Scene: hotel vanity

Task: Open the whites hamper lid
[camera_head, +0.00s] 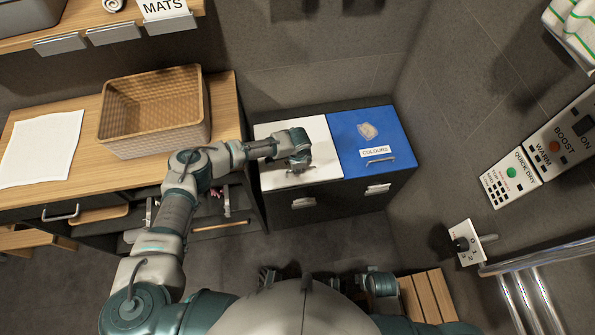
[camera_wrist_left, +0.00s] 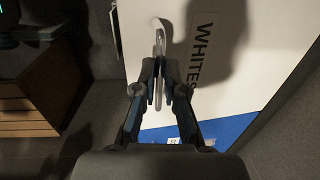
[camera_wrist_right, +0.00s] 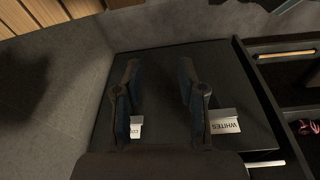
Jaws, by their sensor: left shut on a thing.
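The whites hamper lid (camera_head: 325,150) is white, flat and shut, left of the blue lid. It also shows in the left wrist view (camera_wrist_left: 235,75), with the word WHITES on it. My left gripper (camera_head: 298,168) is over the front part of the white lid. In the left wrist view, my left gripper (camera_wrist_left: 165,75) is shut on the lid's thin metal handle (camera_wrist_left: 160,40). My right gripper (camera_wrist_right: 160,85) is open and empty in the right wrist view, facing the dark hamper front (camera_wrist_right: 155,65) with its WHITES label (camera_wrist_right: 225,120).
The blue COLOURS lid (camera_head: 365,135) is shut beside the white one. A wicker basket (camera_head: 160,140) and a white cloth (camera_head: 40,147) are on the wooden counter (camera_head: 90,190) at left. A wall with a control panel (camera_head: 545,150) and metal rails (camera_head: 540,255) bounds the right side.

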